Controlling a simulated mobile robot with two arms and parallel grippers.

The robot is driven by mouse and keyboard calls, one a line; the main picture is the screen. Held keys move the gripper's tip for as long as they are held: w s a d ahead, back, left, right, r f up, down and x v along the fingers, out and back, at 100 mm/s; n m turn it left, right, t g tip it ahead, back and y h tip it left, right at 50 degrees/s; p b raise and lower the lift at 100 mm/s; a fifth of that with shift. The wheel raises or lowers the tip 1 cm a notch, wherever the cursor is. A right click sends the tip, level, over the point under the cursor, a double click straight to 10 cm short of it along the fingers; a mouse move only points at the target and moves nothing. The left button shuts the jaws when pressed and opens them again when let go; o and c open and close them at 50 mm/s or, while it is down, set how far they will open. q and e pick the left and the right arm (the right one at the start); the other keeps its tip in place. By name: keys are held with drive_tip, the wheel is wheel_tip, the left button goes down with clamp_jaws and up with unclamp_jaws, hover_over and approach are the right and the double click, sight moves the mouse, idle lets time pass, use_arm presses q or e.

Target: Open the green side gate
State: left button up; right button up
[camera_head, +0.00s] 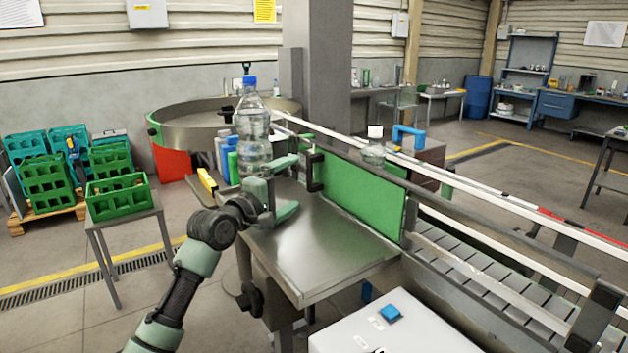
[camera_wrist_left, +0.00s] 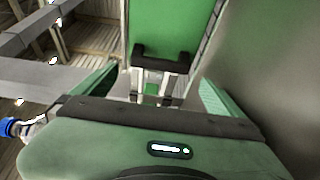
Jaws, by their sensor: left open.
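The green side gate (camera_head: 362,200) is an upright panel standing along the conveyor's side rail, behind a steel table. A black handle (camera_head: 315,171) sits at its left end. My left gripper (camera_head: 287,187) is open and empty above the table, just left of the handle, its fingers pointing toward it. In the left wrist view, the green panel (camera_wrist_left: 172,22) and its black handle (camera_wrist_left: 160,57) lie ahead, between the two open fingers (camera_wrist_left: 158,97). The handle looks apart from the fingers. My right gripper is not in view.
A large clear bottle (camera_head: 252,138) with a blue cap stands just behind my left gripper. A small white-capped bottle (camera_head: 373,152) is beyond the gate. The steel table top (camera_head: 318,252) is bare. A white box with a blue button (camera_head: 390,313) stands in front.

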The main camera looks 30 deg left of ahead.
sight(308, 176)
use_arm(q)
drive_tip(key=shift+w+d, duration=0.1)
drive_tip(key=shift+w, duration=0.25)
drive_tip(key=w, duration=0.2)
drive_tip(key=w+p, duration=0.1)
drive_tip(key=w, duration=0.1)
drive_tip(key=w+d, duration=0.1)
drive_tip(key=w, duration=0.1)
drive_tip(key=shift+w, duration=0.6)
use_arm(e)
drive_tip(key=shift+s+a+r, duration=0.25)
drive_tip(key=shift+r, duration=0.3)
